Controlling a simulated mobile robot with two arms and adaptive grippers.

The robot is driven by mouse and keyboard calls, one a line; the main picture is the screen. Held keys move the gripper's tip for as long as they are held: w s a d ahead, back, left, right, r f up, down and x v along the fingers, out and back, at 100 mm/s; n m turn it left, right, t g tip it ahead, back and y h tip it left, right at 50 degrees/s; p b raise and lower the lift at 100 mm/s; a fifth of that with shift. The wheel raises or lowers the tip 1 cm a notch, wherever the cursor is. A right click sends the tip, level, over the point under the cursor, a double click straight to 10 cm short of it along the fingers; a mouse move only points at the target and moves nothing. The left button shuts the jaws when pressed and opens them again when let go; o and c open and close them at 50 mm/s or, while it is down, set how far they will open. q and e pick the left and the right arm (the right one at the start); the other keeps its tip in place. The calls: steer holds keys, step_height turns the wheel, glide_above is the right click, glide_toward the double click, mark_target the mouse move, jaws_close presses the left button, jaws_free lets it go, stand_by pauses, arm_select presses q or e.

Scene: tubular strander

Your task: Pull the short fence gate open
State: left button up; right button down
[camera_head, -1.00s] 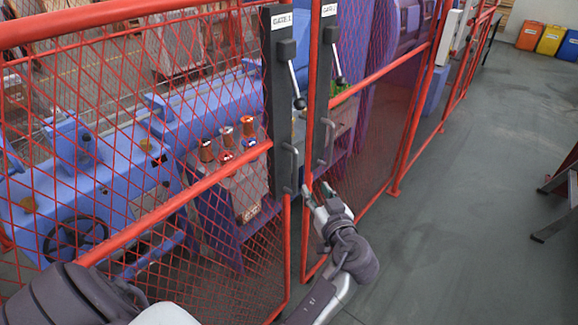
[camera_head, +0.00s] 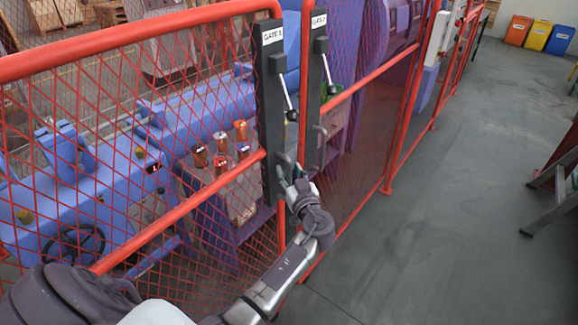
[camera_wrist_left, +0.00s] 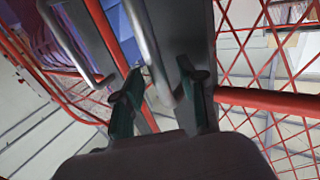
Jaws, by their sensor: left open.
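Two red mesh fence gates meet side by side, both looking closed. The left one (camera_head: 130,244) has a black post plate (camera_head: 271,95) labelled GATE 1. The right one (camera_head: 350,150) has a plate (camera_head: 315,75) labelled GATE 2 and looks narrower; the left runs out of view. Each plate bears a lever and a lower pull handle. My left gripper (camera_head: 289,172) is open at the lower handle of the GATE 1 plate. In the left wrist view the grey handle bar (camera_wrist_left: 150,50) passes between the open fingers (camera_wrist_left: 160,95); contact is unclear. My right gripper is out of view.
Open grey floor (camera_head: 440,200) lies to the right. A stepladder (camera_head: 560,190) stands at the right edge, and coloured bins (camera_head: 537,35) at the far back.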

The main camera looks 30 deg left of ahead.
arm_select(q)
steer(key=shift+w+a, duration=0.25)
steer(key=shift+a, duration=0.1)
jaws_close()
